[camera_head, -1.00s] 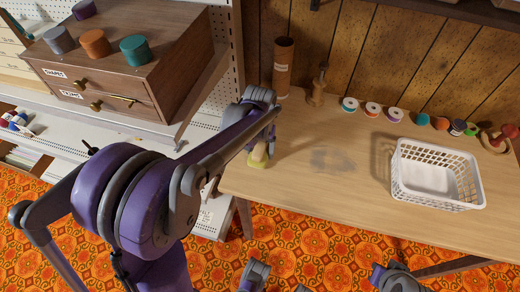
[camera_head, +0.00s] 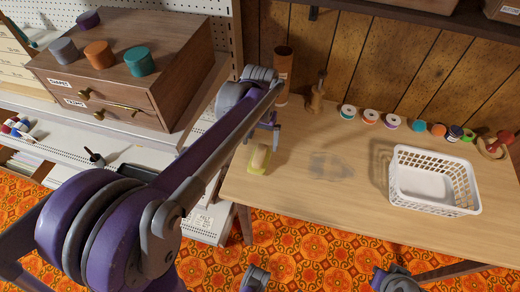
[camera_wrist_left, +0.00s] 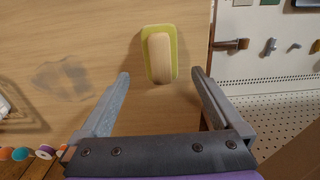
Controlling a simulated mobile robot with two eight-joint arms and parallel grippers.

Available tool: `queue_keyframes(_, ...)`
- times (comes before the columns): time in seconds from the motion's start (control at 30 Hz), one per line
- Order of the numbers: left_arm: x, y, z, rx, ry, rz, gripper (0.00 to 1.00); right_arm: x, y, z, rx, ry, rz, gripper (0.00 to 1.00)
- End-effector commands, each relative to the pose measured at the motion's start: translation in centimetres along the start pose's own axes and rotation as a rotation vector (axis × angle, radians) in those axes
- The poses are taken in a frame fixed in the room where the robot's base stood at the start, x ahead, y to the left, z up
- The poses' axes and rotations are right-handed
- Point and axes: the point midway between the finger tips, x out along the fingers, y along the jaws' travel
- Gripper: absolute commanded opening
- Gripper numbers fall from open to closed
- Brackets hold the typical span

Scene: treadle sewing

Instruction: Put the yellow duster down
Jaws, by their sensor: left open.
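The yellow duster (camera_head: 259,159) lies on the wooden table near its left edge, with a pale wooden handle on top of a yellow-green pad. It also shows in the left wrist view (camera_wrist_left: 159,54), flat on the table and beyond my fingertips. My left gripper (camera_head: 265,127) is open and empty, apart from the duster and above the table. Its two spread fingers show in the left wrist view (camera_wrist_left: 160,82). A grey dusty smudge (camera_head: 330,165) is on the table to the right of the duster. My right gripper cannot be made out.
A white basket (camera_head: 432,181) stands on the right of the table. Several spools (camera_head: 370,116) line the back edge, with a brown cylinder (camera_head: 284,72) at the back left. A wooden drawer box (camera_head: 125,75) is on the left shelf.

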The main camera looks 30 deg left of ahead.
Motion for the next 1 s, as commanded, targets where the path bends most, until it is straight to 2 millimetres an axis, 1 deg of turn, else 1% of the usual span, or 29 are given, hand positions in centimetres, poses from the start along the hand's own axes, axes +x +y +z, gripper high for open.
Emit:
queue_keyframes(0.03, -1.0, 0.0, 0.0, 0.000, 0.000, 0.000, 1.00, -0.2, 0.0, -0.1, 0.000, 0.001, 0.000, 0.00)
queue_keyframes(0.13, -2.3, 0.0, 0.0, 0.000, 0.000, 0.000, 1.00, -0.3, 0.0, -0.2, 0.000, 0.001, 0.000, 0.00)
queue_keyframes(0.27, -3.2, 0.0, 0.2, 0.002, 0.004, 0.000, 1.00, -0.4, 0.0, -0.2, 0.000, 0.002, 0.000, 0.00)
queue_keyframes(0.37, -3.4, 0.4, 1.5, 0.017, 0.029, 0.002, 1.00, -0.4, 0.0, -0.2, 0.000, 0.002, 0.000, 0.00)
queue_keyframes(0.47, -3.2, 1.0, 4.1, 0.050, 0.086, 0.007, 1.00, -0.4, 0.0, -0.2, 0.000, 0.002, 0.000, 0.00)
queue_keyframes(0.57, -2.4, 1.6, 7.8, 0.094, 0.165, 0.016, 1.00, -0.4, 0.0, -0.2, 0.000, 0.002, 0.000, 0.00)
queue_keyframes(0.6, -2.0, 1.8, 9.2, 0.112, 0.199, 0.020, 1.00, -0.4, 0.0, -0.2, 0.000, 0.002, 0.000, 0.00)
queue_keyframes(0.7, -0.5, 2.2, 12.7, 0.156, 0.279, 0.029, 1.00, -0.4, 0.0, -0.2, 0.000, 0.001, 0.000, 0.00)
queue_keyframes(0.8, 1.0, 2.4, 15.4, 0.190, 0.346, 0.038, 1.00, -0.4, 0.0, -0.2, 0.000, 0.001, 0.000, 0.00)
queue_keyframes(0.9, 2.3, 2.5, 17.2, 0.215, 0.395, 0.045, 1.00, -0.4, 0.0, -0.2, 0.000, 0.002, 0.000, 0.00)
queue_keyframes(1.0, 3.0, 2.5, 18.1, 0.229, 0.423, 0.049, 1.00, -0.4, 0.0, -0.2, 0.000, 0.002, 0.000, 0.00)
